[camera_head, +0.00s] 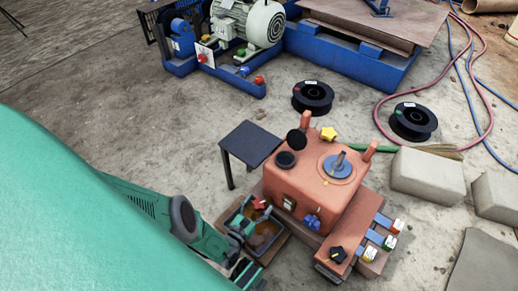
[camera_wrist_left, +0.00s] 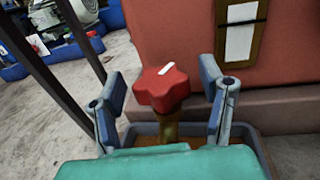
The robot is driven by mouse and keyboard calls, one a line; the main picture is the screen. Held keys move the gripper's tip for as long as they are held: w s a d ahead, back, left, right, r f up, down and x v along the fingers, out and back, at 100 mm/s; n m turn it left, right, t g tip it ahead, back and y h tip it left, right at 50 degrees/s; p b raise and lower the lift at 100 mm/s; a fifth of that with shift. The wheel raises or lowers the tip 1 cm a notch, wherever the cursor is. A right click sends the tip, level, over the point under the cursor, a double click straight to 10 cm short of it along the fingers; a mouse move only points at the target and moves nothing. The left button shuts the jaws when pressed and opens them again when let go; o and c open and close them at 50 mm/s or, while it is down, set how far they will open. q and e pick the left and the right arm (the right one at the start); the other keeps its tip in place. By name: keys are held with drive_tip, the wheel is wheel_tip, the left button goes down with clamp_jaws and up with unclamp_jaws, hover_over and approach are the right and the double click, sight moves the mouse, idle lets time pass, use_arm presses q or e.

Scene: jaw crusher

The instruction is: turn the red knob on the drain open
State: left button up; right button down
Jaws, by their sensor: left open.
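The red knob (camera_wrist_left: 162,88) is star-shaped with a white mark on top. In the left wrist view it stands between the two fingers of my left gripper (camera_wrist_left: 165,105), which is open around it; I see a gap on its left and a narrower one on its right. In the head view the red knob (camera_head: 260,203) sits low on the left side of the orange tank (camera_head: 310,185), above a tray (camera_head: 240,222) of brownish liquid. My left gripper (camera_head: 246,232) is beside it, its fingers partly hidden. A brass-coloured stem shows under the knob. My right gripper is not in view.
A small dark side table (camera_head: 250,143) stands just behind the tray. Yellow (camera_head: 328,134) and black knobs, levers and small valves sit on the tank. Concrete blocks (camera_head: 428,175), black spools (camera_head: 313,97) and hoses lie to the right and behind. A blue motor frame (camera_head: 215,75) stands at the back.

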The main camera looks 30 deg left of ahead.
use_arm(q)
drive_tip(key=s, duration=1.1)
drive_tip(key=shift+s+d, duration=0.25)
drive_tip(key=shift+s, duration=0.1)
drive_tip(key=shift+f, duration=0.1)
